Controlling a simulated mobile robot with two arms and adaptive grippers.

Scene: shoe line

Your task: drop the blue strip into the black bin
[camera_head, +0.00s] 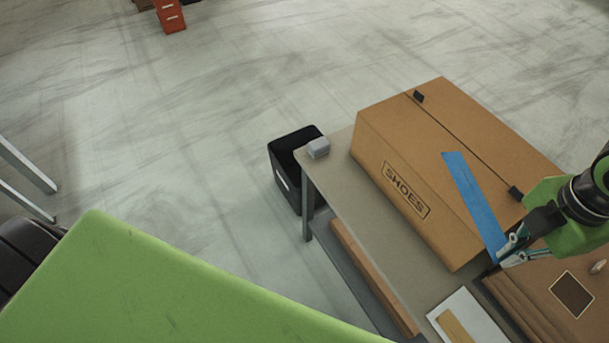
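The blue strip (472,200) is long and flat and shows in front of the large cardboard box marked SHOES. Its lower end is at the fingertips of my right gripper (508,254), which appears shut on it. The strip points up and left from the fingers. Whether it touches the box is hard to tell. The black bin (284,178) stands on the floor past the left end of the table, partly hidden by the table corner. My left gripper is not in view.
The SHOES box (400,145) covers much of the grey table (345,190). A small grey block (319,147) sits at the table corner by the bin. The floor left of the bin is clear.

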